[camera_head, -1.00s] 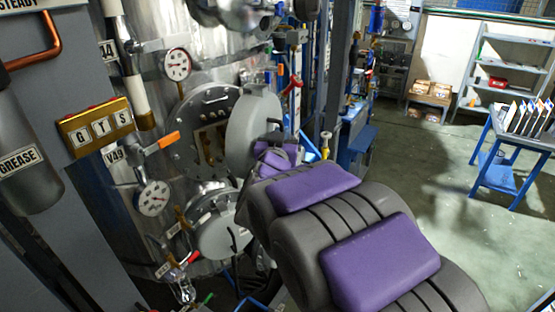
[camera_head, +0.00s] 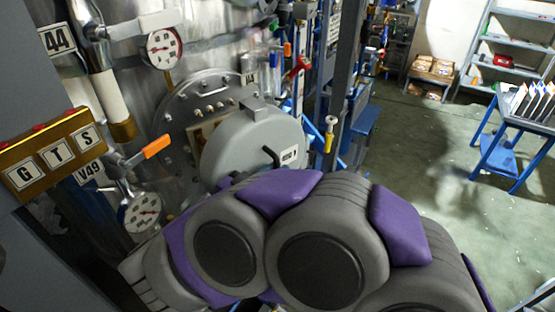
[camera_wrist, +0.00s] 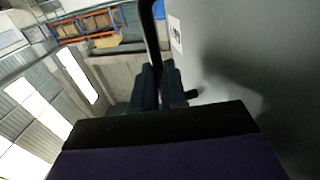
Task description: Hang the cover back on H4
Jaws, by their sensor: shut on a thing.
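The cover (camera_head: 248,150) is a thick grey disc with a black handle and a small white label. It is in front of the round bolted flange (camera_head: 183,112) on the metal vessel and hides the right and lower part of its opening. I cannot tell whether cover and flange touch. In the wrist view the cover (camera_wrist: 255,60) fills the right side, and the dark fingers of my gripper (camera_wrist: 159,88) are close together at its dark handle, shut on it. In the head view my arm hides the gripper.
An orange-handled valve (camera_head: 153,148) and gauges (camera_head: 163,48) (camera_head: 141,212) stick out left of the flange. A gold G T S box (camera_head: 52,160) is nearer, at left. A grey post (camera_head: 343,90) stands to the right. Open floor (camera_head: 440,150) lies beyond it.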

